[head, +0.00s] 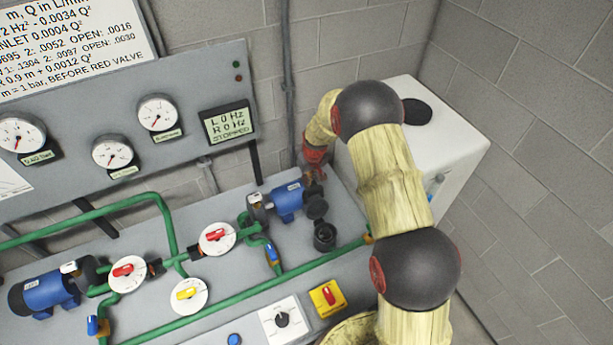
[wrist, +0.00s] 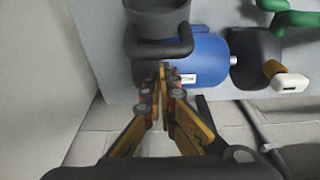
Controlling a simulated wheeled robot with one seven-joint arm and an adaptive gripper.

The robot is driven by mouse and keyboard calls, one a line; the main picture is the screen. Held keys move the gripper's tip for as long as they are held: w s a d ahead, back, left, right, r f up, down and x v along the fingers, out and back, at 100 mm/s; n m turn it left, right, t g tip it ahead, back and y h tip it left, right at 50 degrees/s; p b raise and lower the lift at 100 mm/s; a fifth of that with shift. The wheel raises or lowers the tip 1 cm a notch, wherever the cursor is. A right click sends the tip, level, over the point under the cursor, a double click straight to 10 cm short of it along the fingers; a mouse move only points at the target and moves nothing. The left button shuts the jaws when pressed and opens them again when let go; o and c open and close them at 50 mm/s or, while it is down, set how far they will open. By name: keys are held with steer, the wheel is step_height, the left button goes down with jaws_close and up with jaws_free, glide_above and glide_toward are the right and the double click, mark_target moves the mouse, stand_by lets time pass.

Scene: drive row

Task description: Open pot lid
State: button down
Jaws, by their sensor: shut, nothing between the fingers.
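No part is marked as a pot lid, so I cannot tell for sure which it is. A dark round part with a raised U-shaped bar (wrist: 158,48) sits at the top of the wrist view, beside a blue motor (wrist: 205,60). In the head view the blue motor (head: 288,201) has a dark round part (head: 315,205) at its right end. A dark cup-like piece (head: 325,236) stands just in front of it. My gripper (wrist: 163,72) is shut and empty, its tips close to the bar; contact is unclear. It also shows behind the motor in the head view (head: 317,176).
Green pipes (head: 150,199) with red and yellow valves run along the grey bench. A display (head: 228,124) and gauges hang on the panel behind. A white cabinet (head: 455,150) with a black disc (head: 416,111) on top stands at right, beside my arm. Another blue motor (head: 48,290) is at left.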

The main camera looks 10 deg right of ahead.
mark_target(313, 190)
steer(key=shift+s, duration=0.1)
stand_by(0.3)
steer(key=shift+t, duration=0.7)
steer(key=shift+s+d+r+b, duration=0.1)
steer(key=shift+s+r+b, duration=0.2)
steer(key=shift+s+b, duration=0.3)
steer(key=shift+s+d+r+b, duration=0.15)
steer(key=shift+s+r+b, duration=0.2)
steer(key=shift+s+b, duration=0.3)
steer(key=shift+s+d+r+b, duration=0.1)
steer(key=shift+s+r+b, duration=0.2)
steer(key=shift+s+b, duration=0.3)
steer(key=v, duration=1.2)
steer(key=shift+d, duration=0.2)
